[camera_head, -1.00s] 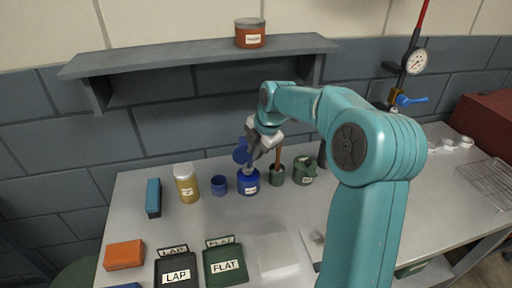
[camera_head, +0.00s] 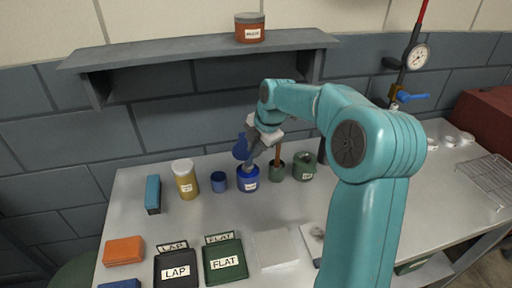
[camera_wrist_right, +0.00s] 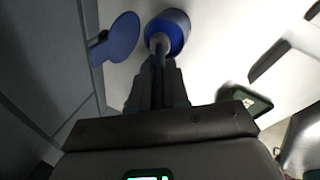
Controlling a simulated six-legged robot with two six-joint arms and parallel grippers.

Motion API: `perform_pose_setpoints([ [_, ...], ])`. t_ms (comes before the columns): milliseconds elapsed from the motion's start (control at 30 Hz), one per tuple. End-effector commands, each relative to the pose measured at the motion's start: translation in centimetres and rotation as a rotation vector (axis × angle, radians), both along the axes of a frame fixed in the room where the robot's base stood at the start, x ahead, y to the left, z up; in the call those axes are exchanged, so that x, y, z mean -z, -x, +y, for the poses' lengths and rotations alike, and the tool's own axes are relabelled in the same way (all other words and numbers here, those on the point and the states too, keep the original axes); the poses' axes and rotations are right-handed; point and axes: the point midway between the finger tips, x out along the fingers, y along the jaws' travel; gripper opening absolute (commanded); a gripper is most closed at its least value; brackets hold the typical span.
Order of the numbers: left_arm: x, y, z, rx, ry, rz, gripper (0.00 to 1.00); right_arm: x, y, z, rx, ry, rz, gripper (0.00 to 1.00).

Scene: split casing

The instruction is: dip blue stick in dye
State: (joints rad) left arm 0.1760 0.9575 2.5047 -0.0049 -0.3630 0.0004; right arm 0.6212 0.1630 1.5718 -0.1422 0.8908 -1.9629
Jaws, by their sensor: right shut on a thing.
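My right gripper (camera_head: 252,153) is shut on a slim stick and points down over the blue jar (camera_head: 248,180), which has a white label. In the right wrist view the stick (camera_wrist_right: 160,62) runs from between the fingers to a pale round end at the mouth of the blue jar (camera_wrist_right: 178,22). The stick looks dark grey-blue there. How deep its end sits in the jar is hard to tell. The jar's round blue lid (camera_head: 240,150) stands raised behind the mouth, and it also shows in the wrist view (camera_wrist_right: 122,36). My left gripper is not in view.
A small blue cup (camera_head: 218,182) and a yellow jar (camera_head: 185,180) stand left of the blue jar. LAP (camera_head: 176,270) and FLAT (camera_head: 225,262) trays lie in front.

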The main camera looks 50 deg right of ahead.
Motion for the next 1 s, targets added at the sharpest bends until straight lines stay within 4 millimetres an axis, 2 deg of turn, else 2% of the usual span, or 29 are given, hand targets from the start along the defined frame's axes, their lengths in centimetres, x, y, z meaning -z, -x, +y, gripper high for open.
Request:
perform_pose_setpoints([
  [1000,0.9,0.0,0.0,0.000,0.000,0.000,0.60,1.1,0.0,0.0,0.000,0.000,0.000,0.00],
])
